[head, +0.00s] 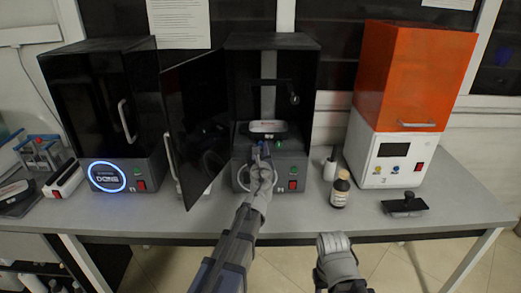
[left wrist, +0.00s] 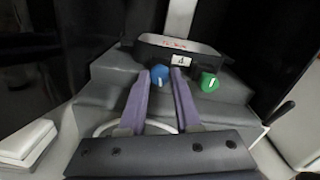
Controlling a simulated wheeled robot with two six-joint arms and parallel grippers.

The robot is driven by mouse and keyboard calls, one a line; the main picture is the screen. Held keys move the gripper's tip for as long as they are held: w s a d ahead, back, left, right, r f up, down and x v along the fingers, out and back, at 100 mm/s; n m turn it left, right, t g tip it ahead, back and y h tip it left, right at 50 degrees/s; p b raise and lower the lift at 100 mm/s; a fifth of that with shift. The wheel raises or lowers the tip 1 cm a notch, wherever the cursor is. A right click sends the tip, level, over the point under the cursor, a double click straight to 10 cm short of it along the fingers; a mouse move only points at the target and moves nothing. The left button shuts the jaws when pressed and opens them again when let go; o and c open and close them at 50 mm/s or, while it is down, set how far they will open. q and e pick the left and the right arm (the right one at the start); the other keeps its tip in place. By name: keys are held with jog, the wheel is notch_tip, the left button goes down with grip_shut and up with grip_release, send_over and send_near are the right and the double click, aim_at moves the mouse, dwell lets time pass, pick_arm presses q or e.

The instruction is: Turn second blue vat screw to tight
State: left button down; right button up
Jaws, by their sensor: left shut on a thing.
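The black vat (left wrist: 190,46) sits on the dark stepped deck of the open middle printer, with a tag reading 4 on its front. It also shows in the head view (head: 267,127). A blue vat screw (left wrist: 159,75) with a pale mark on its face is at the vat's left front. A green screw (left wrist: 208,82) is at the right front. My left gripper (left wrist: 161,78) is shut on the blue screw, one purple finger on each side; in the head view it reaches into the printer (head: 261,150). My right gripper's fingers cannot be made out beside my right forearm.
The middle printer's black door (head: 194,120) stands open on the left. A closed black printer (head: 103,110) with a lit DONE ring is further left. An orange-topped machine (head: 415,75), a brown bottle (head: 340,189) and a black tool (head: 404,204) are on the right.

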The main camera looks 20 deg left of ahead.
pick_arm(q)
jog(key=shift+m, duration=1.1)
jog(key=shift+s, duration=0.1)
jog(key=c, duration=0.6)
grip_release()
jog(key=v, duration=0.7)
jog(key=shift+s+d, duration=0.15)
jog(key=shift+s, duration=0.2)
